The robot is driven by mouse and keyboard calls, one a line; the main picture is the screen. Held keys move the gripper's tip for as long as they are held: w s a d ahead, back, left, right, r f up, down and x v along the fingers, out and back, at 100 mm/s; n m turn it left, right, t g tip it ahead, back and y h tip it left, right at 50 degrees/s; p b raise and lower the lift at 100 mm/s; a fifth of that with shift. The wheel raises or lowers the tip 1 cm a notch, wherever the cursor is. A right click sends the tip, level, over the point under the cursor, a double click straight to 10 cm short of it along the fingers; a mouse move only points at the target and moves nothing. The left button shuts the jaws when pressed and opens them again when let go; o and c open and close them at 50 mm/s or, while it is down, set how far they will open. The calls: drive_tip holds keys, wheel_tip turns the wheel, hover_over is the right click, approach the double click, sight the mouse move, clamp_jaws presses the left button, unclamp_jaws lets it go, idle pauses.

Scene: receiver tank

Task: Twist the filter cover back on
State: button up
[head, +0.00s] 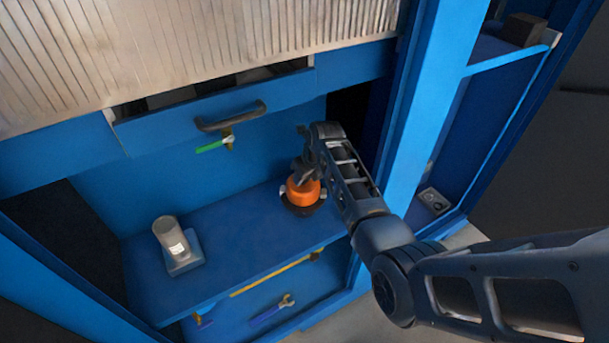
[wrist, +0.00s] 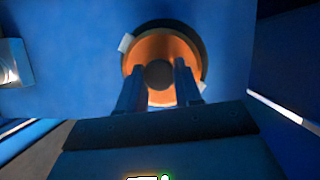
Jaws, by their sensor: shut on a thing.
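The filter cover (head: 303,192) is orange and round, and sits in a dark ring-shaped base (head: 302,209) on the blue shelf. In the wrist view the orange cover (wrist: 158,47) shows from above with a dark round middle, inside the dark base. My gripper (head: 305,174) reaches down onto the cover from above. In the wrist view its two fingers (wrist: 160,85) lie over the cover's near part, shut on its raised dark middle. The fingers hide part of the cover. I cannot tell how far the cover is turned.
A grey cylinder (head: 170,235) with a white label stands on the shelf to the left. A dark handle (head: 230,117) and a green-levered valve (head: 214,145) are above the shelf. A blue post (head: 420,120) rises to the right of my arm. The shelf between cylinder and cover is clear.

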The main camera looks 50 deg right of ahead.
drive_tip(key=o, duration=1.2)
drive_tip(key=shift+o, duration=0.2)
drive_tip(key=o, duration=0.6)
drive_tip(key=shift+r, duration=3.5)
